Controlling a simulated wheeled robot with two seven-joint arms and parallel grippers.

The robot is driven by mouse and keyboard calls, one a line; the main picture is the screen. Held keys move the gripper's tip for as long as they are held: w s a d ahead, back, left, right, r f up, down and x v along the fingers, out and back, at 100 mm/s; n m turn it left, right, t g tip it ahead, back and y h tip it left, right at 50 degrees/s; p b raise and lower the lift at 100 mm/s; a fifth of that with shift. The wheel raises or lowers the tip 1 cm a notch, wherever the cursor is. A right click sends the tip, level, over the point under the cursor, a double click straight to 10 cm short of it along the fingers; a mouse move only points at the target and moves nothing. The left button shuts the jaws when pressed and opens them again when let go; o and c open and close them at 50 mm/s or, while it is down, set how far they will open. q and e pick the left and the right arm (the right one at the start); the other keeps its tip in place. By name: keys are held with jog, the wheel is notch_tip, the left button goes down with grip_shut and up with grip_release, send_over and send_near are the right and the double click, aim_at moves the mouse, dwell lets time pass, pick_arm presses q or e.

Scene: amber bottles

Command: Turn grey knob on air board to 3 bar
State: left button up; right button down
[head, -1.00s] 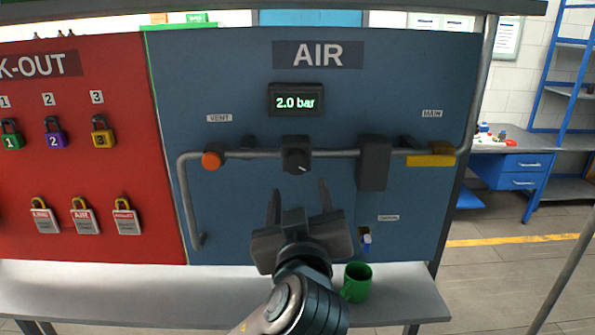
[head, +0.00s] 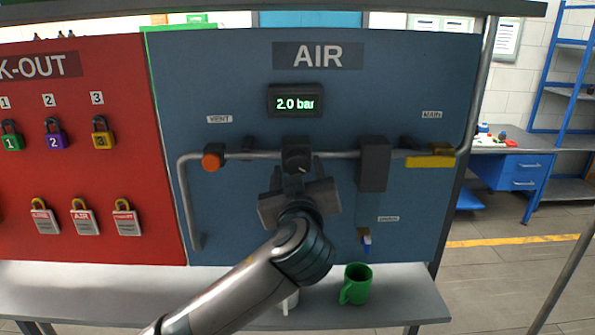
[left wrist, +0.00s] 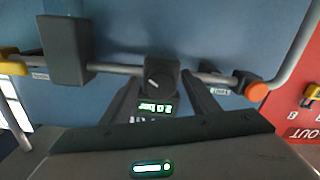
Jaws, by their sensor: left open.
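The dark grey knob (head: 297,155) sits on the pipe in the middle of the blue air board (head: 400,90). A light pointer line shows on its face. The display (head: 296,101) above it reads 2.0 bar. My left gripper (head: 297,170) is open just below and in front of the knob, its fingers pointing up at it. In the left wrist view the knob (left wrist: 161,76) lies between and beyond the two finger tips, with a finger on either side. I cannot tell whether either finger touches it. My right gripper is not in view.
An orange vent button (head: 211,161) is left of the knob. A dark box (head: 374,163) and a yellow handle (head: 430,161) are to its right on the pipe (head: 335,154). A green mug (head: 356,284) stands on the shelf below. The red lock-out board (head: 90,180) adjoins at left.

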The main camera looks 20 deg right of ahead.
pick_arm(q)
jog(key=c, duration=1)
jog(key=shift+c, duration=0.2)
jog(key=shift+f+m+b, duration=0.2)
jog(key=shift+m+b, duration=0.5)
jog(key=shift+b, duration=0.45)
jog(key=shift+r+m+b, duration=0.1)
jog(key=shift+m+b, duration=0.4)
jog(key=shift+m, duration=0.2)
jog(key=shift+a+r+m, duration=0.1)
jog(key=shift+m, duration=0.7)
jog(key=m+p, duration=0.1)
jog(key=m, duration=0.1)
jog(key=shift+w+r+m, duration=0.1)
jog(key=shift+m, duration=0.2)
jog(key=m+p, duration=0.1)
jog(key=m, duration=0.3)
jog(key=shift+a+m+p, duration=0.15)
jog(key=shift+m+p, duration=0.25)
